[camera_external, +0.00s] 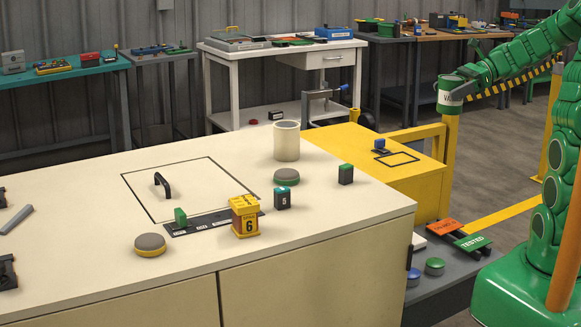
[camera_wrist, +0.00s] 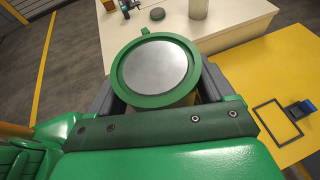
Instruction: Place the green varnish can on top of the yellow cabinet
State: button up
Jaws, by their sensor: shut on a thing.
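The green varnish can (camera_external: 450,96) has a pale label and hangs in the air above and to the right of the yellow cabinet (camera_external: 425,186) in the external view. My gripper is shut on the can, with its two grey fingers on either side of it in the wrist view (camera_wrist: 158,100). The can's green rim and grey lid (camera_wrist: 153,66) face the wrist camera. The yellow cabinet top (camera_wrist: 240,75) lies below and to the right there. A black outlined rectangle (camera_external: 397,159) and a small blue-and-black block (camera_external: 379,146) are on the cabinet top.
A cream workbench (camera_external: 345,205) stands beside the cabinet and holds a translucent cylinder (camera_external: 286,142), a yellow box marked 6 (camera_external: 244,216) and small blocks. A yellow post (camera_external: 449,165) and rail stand at the cabinet's back right. The outlined rectangle is empty.

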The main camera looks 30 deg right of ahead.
jog(key=shift+s+d+r+n+g, duration=0.2)
jog(key=shift+s+r+g, duration=0.1)
jog(key=shift+s, duration=0.4)
jog(key=shift+s+d+r+n+g, duration=0.1)
jog(key=shift+s+r+n+g, duration=0.15)
jog(key=shift+s, duration=0.4)
send_over(440, 256)
notch_tip(440, 256, down, 44)
jog(key=shift+f, duration=0.2)
dwell(0.3)
jog(key=shift+f, duration=0.15)
jog(key=o, duration=1.2)
